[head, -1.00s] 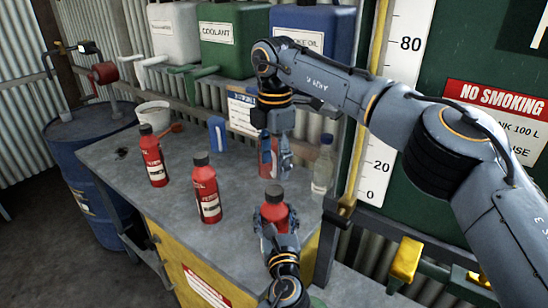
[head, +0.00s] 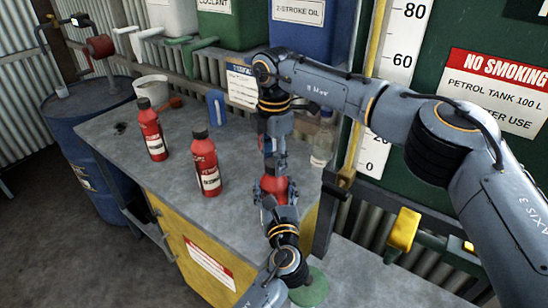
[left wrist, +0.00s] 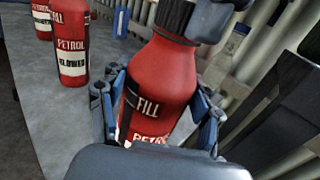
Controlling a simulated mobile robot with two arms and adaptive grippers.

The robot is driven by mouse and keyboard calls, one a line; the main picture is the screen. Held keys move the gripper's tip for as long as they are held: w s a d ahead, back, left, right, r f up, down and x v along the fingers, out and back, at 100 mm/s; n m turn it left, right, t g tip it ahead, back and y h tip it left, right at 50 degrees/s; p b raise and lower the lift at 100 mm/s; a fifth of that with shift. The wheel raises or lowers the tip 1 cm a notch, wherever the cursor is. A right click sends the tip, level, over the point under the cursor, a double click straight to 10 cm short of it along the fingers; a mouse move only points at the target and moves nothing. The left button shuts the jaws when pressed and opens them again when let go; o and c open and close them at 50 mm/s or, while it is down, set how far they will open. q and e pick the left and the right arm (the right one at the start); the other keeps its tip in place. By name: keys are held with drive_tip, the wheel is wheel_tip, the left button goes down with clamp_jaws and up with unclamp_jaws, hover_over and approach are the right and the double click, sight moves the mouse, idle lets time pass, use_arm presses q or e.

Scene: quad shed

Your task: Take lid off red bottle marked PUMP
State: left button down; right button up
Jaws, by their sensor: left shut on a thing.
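A red bottle (head: 273,187) stands upright between the fingers of my left gripper (head: 278,208), which is shut on its body. In the left wrist view the bottle (left wrist: 160,85) has a black cap (left wrist: 175,16), and its label reads FILL and part of PETROL; the word PUMP is not readable. My right gripper (head: 276,160) points down from above at the bottle's top and hides the cap in the head view. In the left wrist view a grey part of it (left wrist: 210,20) is at the cap. Whether its fingers close on the cap is hidden.
Two more red bottles stand to the left, one (head: 205,165) marked BLOWER in the left wrist view, the other (head: 151,130) behind it. A clear bottle (head: 322,145) stands at the right rear. A white tub (head: 151,88) sits at the back. The bench front left (head: 165,180) is clear.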

drive_tip(key=c, duration=0.6)
drive_tip(key=n, duration=0.3)
drive_tip(key=shift+n, duration=0.4)
drive_tip(key=n, duration=1)
drive_tip(key=shift+n, duration=0.3)
drive_tip(key=n, duration=0.8)
drive_tip(key=shift+n, duration=0.3)
drive_tip(key=n, duration=0.8)
drive_tip(key=shift+r, duration=0.1)
drive_tip(key=n, duration=0.5)
